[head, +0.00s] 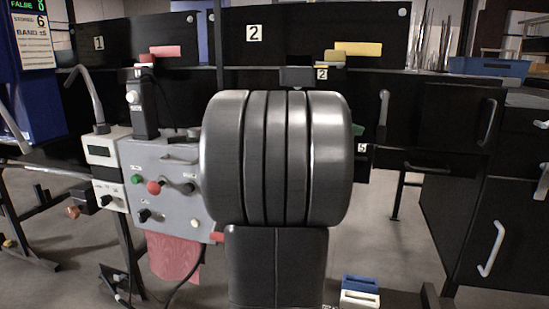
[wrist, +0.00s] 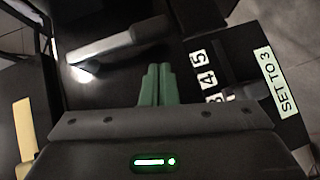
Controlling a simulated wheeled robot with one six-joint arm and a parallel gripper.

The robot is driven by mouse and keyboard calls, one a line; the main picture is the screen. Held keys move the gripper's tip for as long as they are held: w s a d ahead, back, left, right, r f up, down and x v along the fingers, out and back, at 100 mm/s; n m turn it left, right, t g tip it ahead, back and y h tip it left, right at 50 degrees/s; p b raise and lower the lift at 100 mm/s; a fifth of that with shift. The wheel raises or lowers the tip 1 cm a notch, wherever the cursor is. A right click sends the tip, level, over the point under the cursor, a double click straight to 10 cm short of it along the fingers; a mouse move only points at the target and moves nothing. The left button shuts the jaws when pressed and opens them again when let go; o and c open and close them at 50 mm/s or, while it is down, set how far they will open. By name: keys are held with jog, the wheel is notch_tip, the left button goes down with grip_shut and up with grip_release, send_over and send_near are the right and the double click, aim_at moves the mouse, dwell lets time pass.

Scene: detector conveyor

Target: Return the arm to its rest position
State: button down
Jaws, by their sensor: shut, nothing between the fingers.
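My gripper (wrist: 158,84) shows in the wrist view with its two green fingers together and nothing between them. Beyond the fingertips is a grey bar-shaped handle (wrist: 118,40) on a dark surface; I cannot tell whether the fingers touch it. In the head view my own grey arm fills the middle and hides most of the gripper. A small green piece (head: 360,132) shows past the arm's right edge and looks like part of the gripper.
A black panel with labels 3, 4, 5 and a "SET TO 3" label (wrist: 277,82) lies right of the fingers. In the head view, a grey control box (head: 165,185) stands left of my arm, a black cabinet (head: 505,200) right. Blue and white blocks (head: 360,290) are low in front.

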jog(key=w+a+r+m+y+p, duration=0.1)
jog(key=a+r+m+y+p, duration=0.2)
jog(key=p, duration=1.6)
notch_tip(320, 180, up, 3)
jog(key=m+y, duration=0.1)
jog(key=y, duration=0.1)
jog(key=shift+w+a+y+p, duration=0.15)
jog(key=shift+w+y+p, duration=0.05)
jog(key=shift+y+p, duration=0.15)
jog(key=shift+s+r, duration=0.1)
jog(key=shift+r, duration=0.05)
